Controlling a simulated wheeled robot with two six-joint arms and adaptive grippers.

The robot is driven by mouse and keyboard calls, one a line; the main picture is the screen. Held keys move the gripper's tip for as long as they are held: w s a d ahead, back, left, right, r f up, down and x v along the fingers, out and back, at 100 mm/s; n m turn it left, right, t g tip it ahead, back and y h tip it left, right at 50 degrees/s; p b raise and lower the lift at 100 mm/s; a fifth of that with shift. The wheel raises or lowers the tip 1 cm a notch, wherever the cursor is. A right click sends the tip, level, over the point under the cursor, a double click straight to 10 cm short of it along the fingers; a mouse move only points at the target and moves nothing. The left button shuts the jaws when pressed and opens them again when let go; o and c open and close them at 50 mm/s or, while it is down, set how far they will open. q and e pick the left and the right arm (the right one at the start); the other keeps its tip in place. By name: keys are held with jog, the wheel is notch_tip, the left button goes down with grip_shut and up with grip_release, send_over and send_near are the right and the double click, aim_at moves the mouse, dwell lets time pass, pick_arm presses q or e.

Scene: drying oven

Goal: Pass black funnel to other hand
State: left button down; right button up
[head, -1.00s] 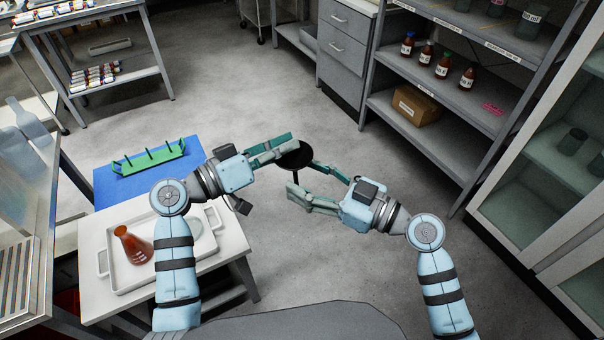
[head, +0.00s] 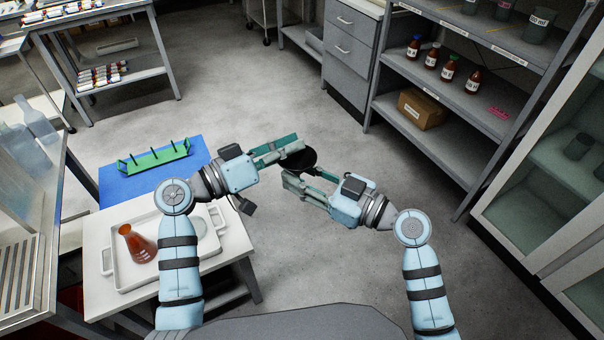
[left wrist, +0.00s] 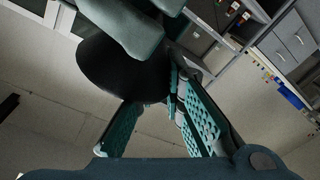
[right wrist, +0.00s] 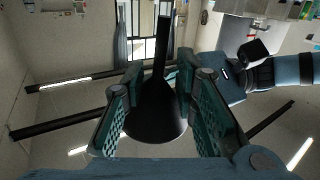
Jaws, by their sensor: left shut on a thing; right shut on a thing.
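The black funnel (head: 301,161) is held in the air between my two hands in the head view. My left gripper (head: 292,148) is shut on the funnel's rim from the left. My right gripper (head: 293,182) is shut on the funnel from below right. In the right wrist view the funnel (right wrist: 156,110) sits between the right gripper's fingers, its stem pointing up in the picture. In the left wrist view its dark cone (left wrist: 112,72) is partly covered by finger pads. The stem is hidden in the head view.
A white table at the lower left holds a white tray (head: 115,285) with an orange-red flask (head: 138,245). A green rack (head: 155,157) stands on a blue surface (head: 123,189). Shelves with brown bottles (head: 448,68) stand at the right. The floor around the hands is clear.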

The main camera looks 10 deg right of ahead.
pick_arm(q)
jog(key=c, duration=1.6)
grip_release()
jog(key=shift+f, duration=0.2)
